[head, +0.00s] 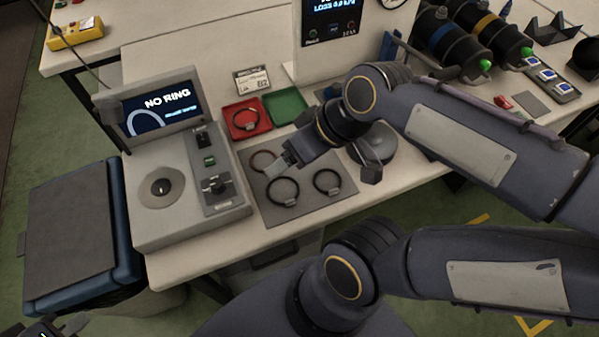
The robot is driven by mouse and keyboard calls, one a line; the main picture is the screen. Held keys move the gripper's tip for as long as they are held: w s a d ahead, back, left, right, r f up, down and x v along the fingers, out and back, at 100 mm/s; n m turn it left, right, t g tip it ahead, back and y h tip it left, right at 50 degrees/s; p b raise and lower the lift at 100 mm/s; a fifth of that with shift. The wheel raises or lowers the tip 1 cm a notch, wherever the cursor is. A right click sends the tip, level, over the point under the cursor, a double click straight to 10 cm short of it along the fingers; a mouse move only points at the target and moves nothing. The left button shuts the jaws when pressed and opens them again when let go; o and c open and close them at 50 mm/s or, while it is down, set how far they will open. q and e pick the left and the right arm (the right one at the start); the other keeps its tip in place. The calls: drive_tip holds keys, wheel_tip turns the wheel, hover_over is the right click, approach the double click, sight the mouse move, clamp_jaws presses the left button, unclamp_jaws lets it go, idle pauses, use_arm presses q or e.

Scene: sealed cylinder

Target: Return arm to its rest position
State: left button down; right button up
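My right arm (465,140) comes in from the right and bends back over the table. Its gripper (288,160) points down-left above the grey mat (315,212), close to a reddish ring (262,160). I cannot tell whether its fingers are apart or touch that ring. Two black rings, a left one (283,191) and a right one (327,182), lie on the mat. My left gripper (57,329) shows only in part at the bottom left corner, low and away from the table; its opening is unclear.
A tester with a "NO RING" screen (160,105) stands left of the mat. Behind the mat are a red tray (237,131) holding a dark ring and a green tray (287,104). A blue-edged bin (75,235) stands at left.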

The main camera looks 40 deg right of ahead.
drive_tip(key=s+f+m, duration=0.1)
drive_tip(key=s+a+f+m, duration=0.1)
drive_tip(key=m, duration=0.1)
drive_tip(key=shift+s+a+t, duration=0.2)
drive_tip(key=shift+s+t, duration=0.1)
drive_tip(key=shift+s, duration=0.1)
drive_tip(key=shift+r+p, duration=1.5)
drive_tip(key=shift+p, duration=0.05)
idle(0.4)
